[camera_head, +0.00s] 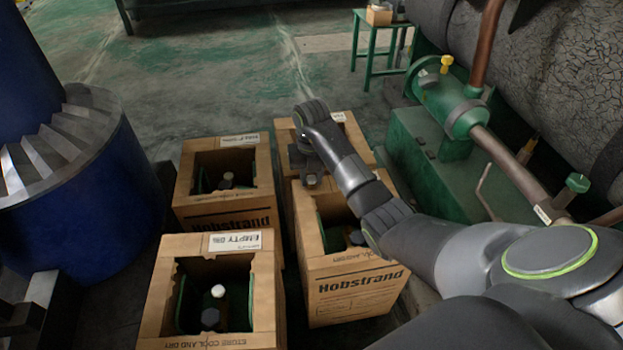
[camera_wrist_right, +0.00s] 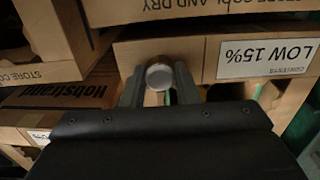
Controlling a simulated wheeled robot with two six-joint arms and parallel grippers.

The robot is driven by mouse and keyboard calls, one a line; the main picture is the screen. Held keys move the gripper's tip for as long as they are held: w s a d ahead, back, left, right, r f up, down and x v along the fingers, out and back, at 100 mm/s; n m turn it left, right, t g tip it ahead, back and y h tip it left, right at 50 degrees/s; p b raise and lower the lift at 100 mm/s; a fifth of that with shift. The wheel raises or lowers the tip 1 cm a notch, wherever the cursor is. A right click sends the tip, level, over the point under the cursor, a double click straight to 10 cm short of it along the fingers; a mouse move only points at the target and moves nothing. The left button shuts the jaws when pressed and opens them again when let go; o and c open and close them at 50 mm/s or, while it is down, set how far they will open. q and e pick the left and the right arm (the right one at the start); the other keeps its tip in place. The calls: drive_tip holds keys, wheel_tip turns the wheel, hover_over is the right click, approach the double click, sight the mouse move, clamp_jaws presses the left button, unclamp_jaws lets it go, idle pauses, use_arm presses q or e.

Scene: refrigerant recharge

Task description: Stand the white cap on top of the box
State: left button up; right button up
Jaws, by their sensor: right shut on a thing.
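My right gripper (camera_head: 312,179) reaches over the far right cardboard box (camera_head: 283,131). In the right wrist view its fingers (camera_wrist_right: 160,92) are shut on a round cap with a pale face (camera_wrist_right: 159,76); the label beside it reads "LOW 15%" (camera_wrist_right: 266,58). What lies under this cap is mostly hidden, so I cannot tell whether it is still attached. Another white cap (camera_head: 217,291) shows inside the near left box (camera_head: 264,300), beside a dark cap (camera_head: 210,317). A paler cap (camera_head: 228,177) shows inside the far left box (camera_head: 188,183). My left gripper is out of view.
The near right box (camera_head: 350,292), marked "Hobstrand", is partly under my right arm. A blue tank (camera_head: 110,185) stands on the left. Green machinery with pipes (camera_head: 450,120) stands on the right. A small green table (camera_head: 358,42) is behind. Open floor lies beyond the boxes.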

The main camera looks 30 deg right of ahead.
drive_tip(key=shift+f, duration=0.15)
drive_tip(key=o, duration=1)
drive_tip(key=shift+c, duration=0.2)
